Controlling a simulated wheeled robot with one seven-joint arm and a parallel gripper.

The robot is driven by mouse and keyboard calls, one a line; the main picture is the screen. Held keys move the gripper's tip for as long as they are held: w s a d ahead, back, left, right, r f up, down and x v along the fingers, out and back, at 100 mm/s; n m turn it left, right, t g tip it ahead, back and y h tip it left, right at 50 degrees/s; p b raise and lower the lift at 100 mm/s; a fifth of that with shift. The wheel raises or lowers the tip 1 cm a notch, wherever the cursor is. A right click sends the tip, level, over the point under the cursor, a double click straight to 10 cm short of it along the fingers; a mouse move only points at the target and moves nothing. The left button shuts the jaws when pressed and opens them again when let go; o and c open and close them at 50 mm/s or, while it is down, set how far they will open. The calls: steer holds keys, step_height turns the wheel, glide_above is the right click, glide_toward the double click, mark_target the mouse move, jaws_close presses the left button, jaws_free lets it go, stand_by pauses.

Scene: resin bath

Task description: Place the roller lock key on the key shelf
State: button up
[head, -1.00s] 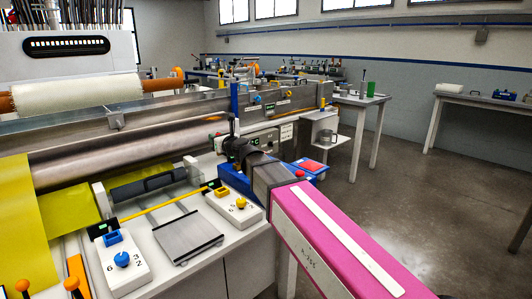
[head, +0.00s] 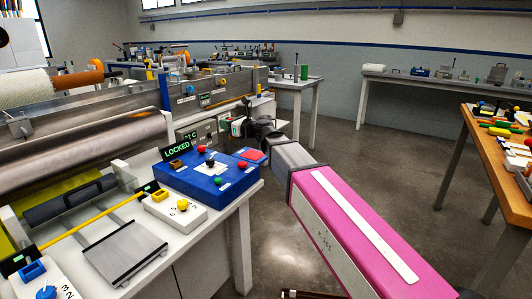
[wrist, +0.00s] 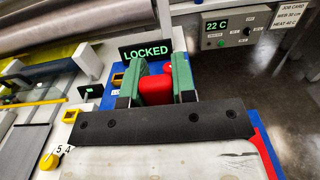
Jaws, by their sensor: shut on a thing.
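My gripper (head: 262,130) is off the far right end of the blue control box (head: 212,180) in the head view, its fingers dark and hard to make out. In the wrist view my gripper (wrist: 159,66) has two green-padded fingers closed on a red block-like piece (wrist: 155,91), which I take to be the roller lock key. Its far end is hidden. A second red part shows just behind it. A green LOCKED sign (head: 178,150) stands behind the blue box; it also shows in the wrist view (wrist: 146,52). I cannot pick out the key shelf with certainty.
A red-topped blue piece (head: 251,154) sits at the box's right end. A white switch box (head: 174,208) and a grey plate (head: 124,250) lie on the near bench. A wooden table (head: 510,160) with tools stands right.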

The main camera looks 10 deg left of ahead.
steer(key=shift+w+d+f, duration=1.05)
steer(key=shift+w+f, duration=0.6)
steer(key=shift+f, duration=0.15)
steer(key=shift+w+d+f, duration=1)
steer(key=shift+w+f, duration=0.65)
steer(key=shift+f, duration=0.2)
steer(key=shift+w+d+f, duration=1.05)
steer(key=shift+w+f, duration=0.6)
steer(key=shift+f, duration=0.15)
steer(key=shift+f, duration=0.1)
steer(key=o, duration=0.9)
